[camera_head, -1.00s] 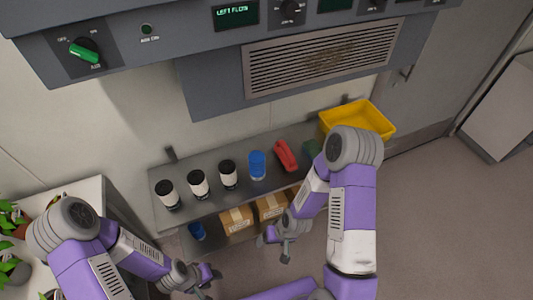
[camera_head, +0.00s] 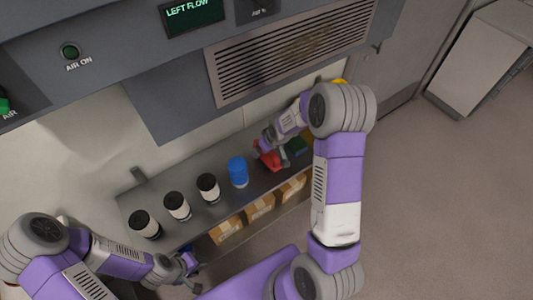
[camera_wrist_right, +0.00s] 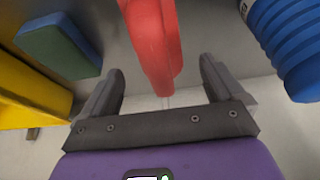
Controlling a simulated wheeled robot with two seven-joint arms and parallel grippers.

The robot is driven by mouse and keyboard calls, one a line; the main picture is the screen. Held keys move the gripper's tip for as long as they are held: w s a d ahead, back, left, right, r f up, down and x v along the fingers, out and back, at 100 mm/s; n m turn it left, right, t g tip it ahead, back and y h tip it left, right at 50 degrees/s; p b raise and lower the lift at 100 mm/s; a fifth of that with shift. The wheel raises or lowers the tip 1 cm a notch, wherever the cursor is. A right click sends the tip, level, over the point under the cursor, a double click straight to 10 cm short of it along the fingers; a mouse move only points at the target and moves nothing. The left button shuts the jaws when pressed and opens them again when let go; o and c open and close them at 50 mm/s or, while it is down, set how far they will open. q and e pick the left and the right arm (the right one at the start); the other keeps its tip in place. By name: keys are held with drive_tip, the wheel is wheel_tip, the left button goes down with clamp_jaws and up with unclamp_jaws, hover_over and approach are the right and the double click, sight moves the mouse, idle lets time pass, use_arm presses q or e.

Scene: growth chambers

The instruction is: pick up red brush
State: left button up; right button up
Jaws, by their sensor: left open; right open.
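The red brush (camera_head: 268,160) lies on the upper shelf (camera_head: 215,218), between the blue bottle and the sponge. In the right wrist view the red brush (camera_wrist_right: 155,40) runs between my two fingers, its near end close to the palm. My right gripper (camera_wrist_right: 162,75) is open around it, with a gap on both sides. In the head view my right gripper (camera_head: 272,146) partly covers the brush. My left gripper (camera_head: 190,268) is open and empty, low in front of the shelf's left part.
A ribbed blue bottle (camera_head: 238,172) stands left of the brush, with several black-lidded white jars (camera_head: 177,206) further left. A green and blue sponge (camera_wrist_right: 57,45) and a yellow bin (camera_wrist_right: 25,95) are on the other side. Cardboard boxes (camera_head: 260,207) sit below.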

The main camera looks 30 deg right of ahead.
drive_tip(key=shift+x, duration=1.65)
drive_tip(key=shift+w, duration=0.1)
drive_tip(key=shift+c, duration=0.3)
drive_tip(key=c, duration=1.1)
drive_tip(key=shift+r, duration=0.1)
drive_tip(key=shift+c, duration=0.2)
drive_tip(key=shift+r, duration=0.4)
wheel_tip(320, 180, up, 6)
drive_tip(key=shift+r+p, duration=0.1)
drive_tip(key=shift+p, duration=0.35)
drive_tip(key=s+d+b, duration=0.1)
drive_tip(key=s+b, duration=0.5)
drive_tip(key=s, duration=1.4)
drive_tip(key=shift+d+b, duration=0.25)
drive_tip(key=shift+b, duration=0.15)
